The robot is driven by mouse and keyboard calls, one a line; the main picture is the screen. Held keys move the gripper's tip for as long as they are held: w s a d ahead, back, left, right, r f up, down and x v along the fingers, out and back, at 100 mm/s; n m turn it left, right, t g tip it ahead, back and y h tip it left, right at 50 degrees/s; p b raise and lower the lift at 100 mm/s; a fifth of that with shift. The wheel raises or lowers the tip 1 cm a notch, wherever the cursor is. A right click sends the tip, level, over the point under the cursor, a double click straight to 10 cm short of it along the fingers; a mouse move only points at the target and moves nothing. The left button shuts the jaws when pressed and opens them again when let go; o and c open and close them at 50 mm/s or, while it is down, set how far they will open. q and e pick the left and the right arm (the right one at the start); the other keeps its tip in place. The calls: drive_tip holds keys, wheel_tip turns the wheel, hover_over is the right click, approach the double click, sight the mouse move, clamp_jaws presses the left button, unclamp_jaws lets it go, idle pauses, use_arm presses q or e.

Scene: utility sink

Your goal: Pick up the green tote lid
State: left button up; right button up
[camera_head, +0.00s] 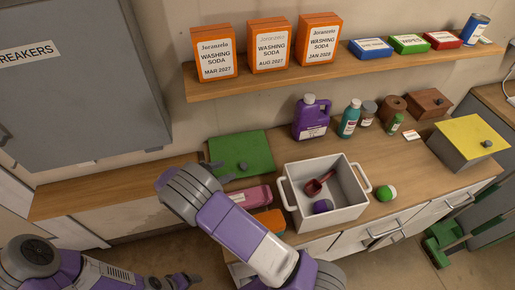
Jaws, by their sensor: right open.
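The green tote lid (238,147) lies flat on the wooden counter, left of the white tote (290,192). A small dark knob shows near its front edge. My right gripper (210,163) is at the lid's left edge, open, with its fingertips close to the lid. I cannot tell whether they touch it. My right wrist covers the counter just left and in front of the lid. My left gripper (184,281) is low at the bottom of the view, away from the counter; its jaw state is unclear.
The white tote holds a red scoop (318,185) and a purple ball (322,206). A pink item (252,196) lies in front of the lid. A purple jug (311,118) stands behind. A yellow-lidded box (470,138) is at right. A shelf (350,68) with boxes hangs above.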

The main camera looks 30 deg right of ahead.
sight(243, 165)
use_arm(q)
drive_tip(key=o, duration=0.4)
drive_tip(key=shift+f, duration=0.15)
use_arm(e)
drive_tip(key=x, duration=0.6)
drive_tip(key=shift+w+d+f, duration=0.1)
drive_tip(key=shift+f, duration=0.4)
drive_tip(key=shift+d+f, duration=0.15)
drive_tip(key=shift+d, duration=0.35)
drive_tip(key=shift+w, duration=0.1)
clamp_jaws()
